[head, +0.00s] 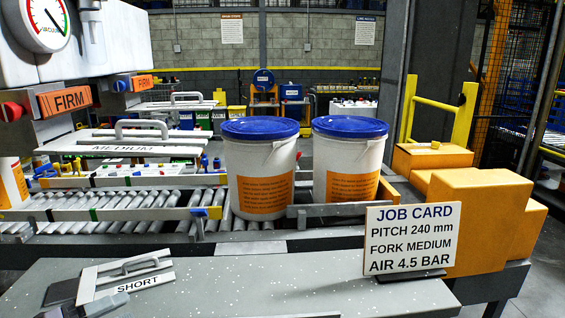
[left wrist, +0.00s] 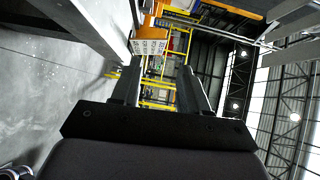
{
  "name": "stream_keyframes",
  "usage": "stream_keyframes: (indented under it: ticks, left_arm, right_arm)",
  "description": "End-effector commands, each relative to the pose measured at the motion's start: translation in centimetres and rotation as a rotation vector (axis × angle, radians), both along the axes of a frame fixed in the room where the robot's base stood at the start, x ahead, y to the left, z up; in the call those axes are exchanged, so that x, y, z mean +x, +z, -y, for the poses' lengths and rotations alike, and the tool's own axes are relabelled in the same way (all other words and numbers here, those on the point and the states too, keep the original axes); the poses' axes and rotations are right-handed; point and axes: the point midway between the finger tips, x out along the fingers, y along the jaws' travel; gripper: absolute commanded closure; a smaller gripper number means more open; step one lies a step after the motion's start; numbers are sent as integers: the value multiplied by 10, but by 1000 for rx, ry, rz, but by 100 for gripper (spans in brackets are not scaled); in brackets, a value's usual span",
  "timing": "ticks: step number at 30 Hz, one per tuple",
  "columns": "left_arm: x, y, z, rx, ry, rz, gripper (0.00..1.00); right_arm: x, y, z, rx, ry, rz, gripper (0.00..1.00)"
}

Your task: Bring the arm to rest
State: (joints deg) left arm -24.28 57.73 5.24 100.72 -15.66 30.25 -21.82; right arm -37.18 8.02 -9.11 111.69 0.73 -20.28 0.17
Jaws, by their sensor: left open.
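My left gripper (left wrist: 162,66) shows in the left wrist view with its two dark fingers spread apart and nothing between them. Beyond the fingers are yellow railings and the hall's roof frame, so the wrist camera is tilted well away from level. My right gripper is in neither view. Two white pails with blue lids, the left pail (head: 259,180) and the right pail (head: 346,170), stand upright side by side on the roller conveyor (head: 120,215).
A grey bench (head: 250,290) fills the front, carrying a plate marked SHORT (head: 125,278) and a job card (head: 411,240). A plate marked MEDIUM (head: 122,148) sits at left. Orange blocks (head: 480,220) stand at right. The bench middle is clear.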

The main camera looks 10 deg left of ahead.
Motion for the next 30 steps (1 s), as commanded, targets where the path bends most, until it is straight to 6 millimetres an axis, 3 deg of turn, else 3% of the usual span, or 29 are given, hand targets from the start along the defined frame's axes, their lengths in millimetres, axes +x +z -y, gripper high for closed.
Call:
stream_keyframes:
  ticks: [1, 8, 15, 22, 30]
  left_arm:
    - [-6, -21, 6, -102, 71, -64, 56]
    - [-39, -108, 40, -512, 378, -376, 56]
    - [-90, -182, 107, -916, 662, -733, 56]
    - [-126, -212, 164, -1159, 821, -979, 56]
    - [-134, -217, 178, -1211, 856, -1039, 56]
  right_arm:
    - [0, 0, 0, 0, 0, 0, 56]
    - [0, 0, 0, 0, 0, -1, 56]
    - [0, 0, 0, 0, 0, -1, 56]
    - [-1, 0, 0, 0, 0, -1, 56]
    - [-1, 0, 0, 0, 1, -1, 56]
